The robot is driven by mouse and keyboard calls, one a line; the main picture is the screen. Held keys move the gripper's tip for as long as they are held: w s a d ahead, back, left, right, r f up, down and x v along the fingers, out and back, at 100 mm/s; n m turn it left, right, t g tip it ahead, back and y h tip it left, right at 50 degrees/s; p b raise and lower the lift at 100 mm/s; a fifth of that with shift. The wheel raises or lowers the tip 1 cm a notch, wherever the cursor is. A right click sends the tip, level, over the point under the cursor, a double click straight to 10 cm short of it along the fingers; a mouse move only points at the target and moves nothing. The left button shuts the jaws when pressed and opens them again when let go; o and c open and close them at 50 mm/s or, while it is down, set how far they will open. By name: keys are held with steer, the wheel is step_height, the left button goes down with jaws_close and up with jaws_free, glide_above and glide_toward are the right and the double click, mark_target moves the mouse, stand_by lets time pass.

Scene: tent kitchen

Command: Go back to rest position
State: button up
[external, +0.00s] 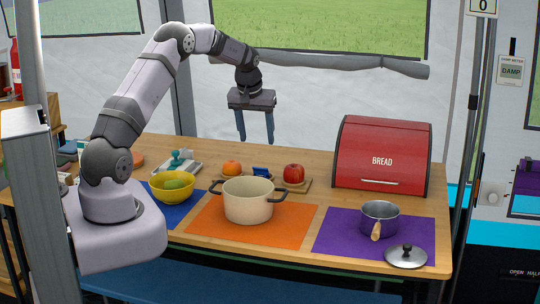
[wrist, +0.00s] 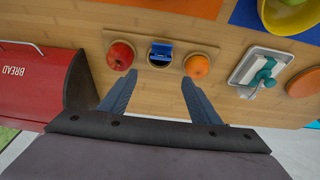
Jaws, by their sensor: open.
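My gripper (external: 256,138) hangs above the back of the wooden table, with its two blue fingers apart and nothing between them. In the wrist view my gripper (wrist: 158,95) points at the small wooden board (wrist: 138,61). A red apple (wrist: 121,55), a small blue object (wrist: 161,52) and an orange fruit (wrist: 197,66) sit in a row on that board, beyond the fingertips. In the external view the orange (external: 232,168), the blue object (external: 262,173) and the apple (external: 294,173) stand below the gripper.
A red bread box (external: 382,155) stands at the back right. A cream pot (external: 248,200) is on the orange mat, a small saucepan (external: 380,219) on the purple mat with a lid (external: 406,256) beside it. A yellow bowl (external: 171,188) holds something green on the left.

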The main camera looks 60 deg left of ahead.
steer(key=s+d+r+m+h+p, duration=0.1)
steer(key=s+d+m, duration=0.15)
steer(key=d, duration=0.45)
steer(key=s+d+r+m+p, duration=0.1)
steer(key=s+d+r, duration=0.1)
steer(key=s+d, duration=0.35)
steer(key=s+d+r+m+h+p, duration=0.1)
steer(key=d+p, duration=0.1)
steer(key=d, duration=0.6)
steer(key=s+d+m+g+p, duration=0.1)
steer(key=s+d+m, duration=0.1)
steer(key=s+d, duration=0.4)
steer(key=s+d+m+g+p, duration=0.1)
steer(key=s+d, duration=0.5)
steer(key=s, duration=0.7)
steer(key=shift+d+f+m+g+h, duration=0.15)
steer(key=shift+f+m+g+h, duration=0.15)
steer(key=shift+m, duration=0.45)
steer(key=c, duration=1.2)
steer(key=shift+r, duration=0.15)
